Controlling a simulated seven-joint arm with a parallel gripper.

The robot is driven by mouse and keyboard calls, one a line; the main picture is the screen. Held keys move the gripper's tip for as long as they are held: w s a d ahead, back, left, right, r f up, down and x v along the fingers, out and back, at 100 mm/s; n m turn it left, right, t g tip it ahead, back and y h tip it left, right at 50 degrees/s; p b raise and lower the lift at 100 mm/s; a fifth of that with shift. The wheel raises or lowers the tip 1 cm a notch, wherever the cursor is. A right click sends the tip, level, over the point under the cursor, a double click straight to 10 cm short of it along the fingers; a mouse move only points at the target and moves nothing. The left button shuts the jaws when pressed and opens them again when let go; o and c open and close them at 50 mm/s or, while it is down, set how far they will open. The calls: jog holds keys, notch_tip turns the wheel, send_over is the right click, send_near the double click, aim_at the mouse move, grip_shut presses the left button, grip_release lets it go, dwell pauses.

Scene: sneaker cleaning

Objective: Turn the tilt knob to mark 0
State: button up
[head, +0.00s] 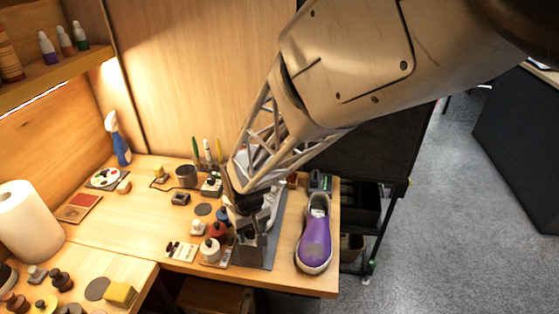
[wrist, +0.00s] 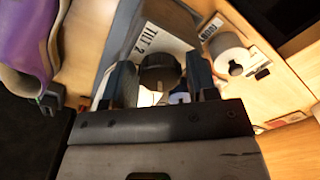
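The tilt knob (wrist: 159,72) is a dark round knob in the wrist view, on a pale panel (wrist: 148,36) with the printed word TILT and a 2 beside it. My gripper (wrist: 160,75) has its two fingers apart, one on each side of the knob. A narrow gap seems to show between the knob and each finger, and I see no clear contact. The knob's pointer and mark 0 cannot be made out. In the head view my gripper (head: 250,232) points down at the bench front, and its fingers and wrist hide the knob.
A purple sneaker (head: 315,240) stands right of my gripper, near the bench's right edge. A white roll-like item (head: 210,250) and small bottles stand close on the left. A paper roll (head: 28,222) and spray bottle (head: 118,140) are farther left.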

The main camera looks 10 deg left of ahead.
jog(key=c, duration=0.6)
jog(key=shift+o, duration=0.2)
jog(key=shift+n, duration=2)
jog(key=shift+n, duration=3.8)
